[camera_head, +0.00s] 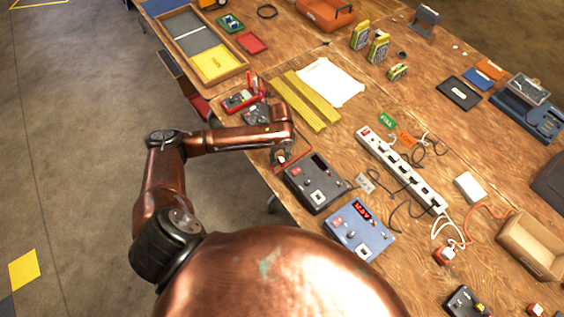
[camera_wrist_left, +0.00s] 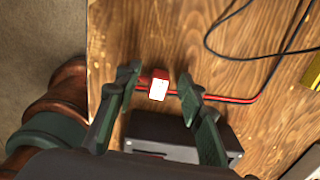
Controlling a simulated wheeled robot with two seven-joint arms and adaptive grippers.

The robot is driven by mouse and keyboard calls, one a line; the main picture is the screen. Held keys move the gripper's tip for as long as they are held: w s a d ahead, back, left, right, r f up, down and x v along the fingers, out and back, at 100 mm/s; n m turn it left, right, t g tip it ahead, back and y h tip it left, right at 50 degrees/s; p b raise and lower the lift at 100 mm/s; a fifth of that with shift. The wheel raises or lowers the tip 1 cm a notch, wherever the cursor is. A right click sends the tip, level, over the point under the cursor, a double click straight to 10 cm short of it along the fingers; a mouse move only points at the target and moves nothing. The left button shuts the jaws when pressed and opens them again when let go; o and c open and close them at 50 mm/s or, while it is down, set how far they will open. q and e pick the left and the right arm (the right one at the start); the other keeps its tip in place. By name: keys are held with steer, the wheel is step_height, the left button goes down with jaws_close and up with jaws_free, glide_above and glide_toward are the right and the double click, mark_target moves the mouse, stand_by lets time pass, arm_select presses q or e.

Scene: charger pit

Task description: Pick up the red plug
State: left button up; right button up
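A red plug with a white face (camera_wrist_left: 158,87) lies between the fingers of my left gripper (camera_wrist_left: 160,84) in the left wrist view. A red cable runs past it to the right across the wood. The gripper is open, with a gap visible on each side of the plug. In the head view my left gripper (camera_head: 281,158) is over the near left table edge, beside a dark grey box, and the arm mostly hides the plug there. A red-and-white piece (camera_head: 444,254) lies at an orange cable farther right. My right gripper is not in view.
The dark grey box (camera_wrist_left: 172,132) stands close below the plug in the left wrist view; it shows in the head view too (camera_head: 299,192). A blue box (camera_head: 372,238), a white power strip (camera_head: 400,172) and loose cables lie to the right. Yellow bars (camera_head: 298,110) lie beyond.

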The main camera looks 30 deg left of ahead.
arm_select(q)
steer(key=shift+f, duration=0.4)
steer(key=shift+r, duration=0.1)
jaws_close()
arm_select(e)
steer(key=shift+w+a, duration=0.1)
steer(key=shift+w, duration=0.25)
